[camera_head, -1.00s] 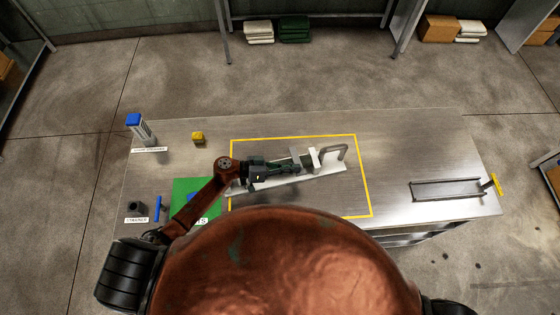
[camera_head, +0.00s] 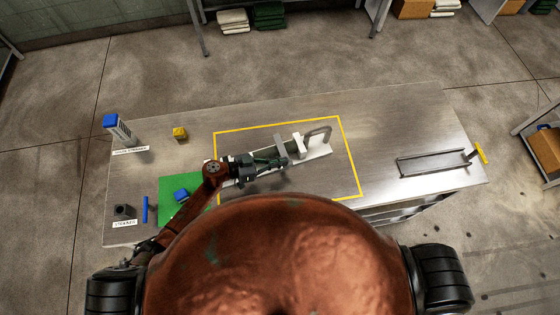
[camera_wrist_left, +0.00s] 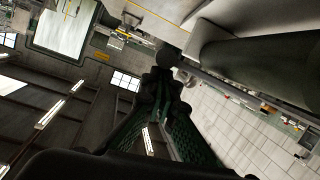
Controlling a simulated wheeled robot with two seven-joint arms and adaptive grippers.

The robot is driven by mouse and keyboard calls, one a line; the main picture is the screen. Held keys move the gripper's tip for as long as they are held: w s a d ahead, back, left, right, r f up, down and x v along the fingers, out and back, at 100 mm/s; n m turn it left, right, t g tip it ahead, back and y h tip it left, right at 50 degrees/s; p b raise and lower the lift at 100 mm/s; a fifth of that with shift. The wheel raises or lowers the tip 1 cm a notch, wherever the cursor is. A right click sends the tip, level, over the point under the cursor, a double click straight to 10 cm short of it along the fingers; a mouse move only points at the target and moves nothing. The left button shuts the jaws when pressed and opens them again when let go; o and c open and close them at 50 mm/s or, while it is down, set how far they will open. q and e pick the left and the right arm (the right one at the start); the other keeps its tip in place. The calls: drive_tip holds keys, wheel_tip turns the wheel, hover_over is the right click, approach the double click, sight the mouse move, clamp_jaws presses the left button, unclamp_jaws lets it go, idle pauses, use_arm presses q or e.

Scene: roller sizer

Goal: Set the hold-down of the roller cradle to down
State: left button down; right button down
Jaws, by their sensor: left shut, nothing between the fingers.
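The roller cradle has a long pale base (camera_head: 318,153) inside the yellow outline, with a grey upright plate (camera_head: 281,144), a white block (camera_head: 298,142) and a dark green roller (camera_head: 290,147). A grey bent bar (camera_head: 320,132), which looks like the hold-down, rises at its right end; its exact position is hard to tell. My left gripper (camera_head: 285,162) is shut and empty at the near side of the cradle, by the upright; contact cannot be told. In the left wrist view, the shut fingers (camera_wrist_left: 165,75) point near a large dark cylinder (camera_wrist_left: 265,68), apparently the roller. My right gripper is out of view.
On the steel table, a green mat (camera_head: 170,213) with a blue block (camera_head: 181,195), a blue bar (camera_head: 145,210) and a dark block (camera_head: 124,211) lie left. A framed tray (camera_head: 430,163) lies right; between is bare tabletop.

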use_arm(q)
drive_tip(key=shift+f, duration=0.1)
drive_tip(key=s+a+r+p, duration=0.1)
drive_tip(key=a+r+p, duration=0.2)
drive_tip(key=a+r, duration=0.3)
drive_tip(key=shift+w+f+v, duration=0.2)
drive_tip(key=shift+w+v, duration=0.05)
drive_tip(key=shift+v, duration=1.65)
drive_tip(key=shift+a, duration=0.1)
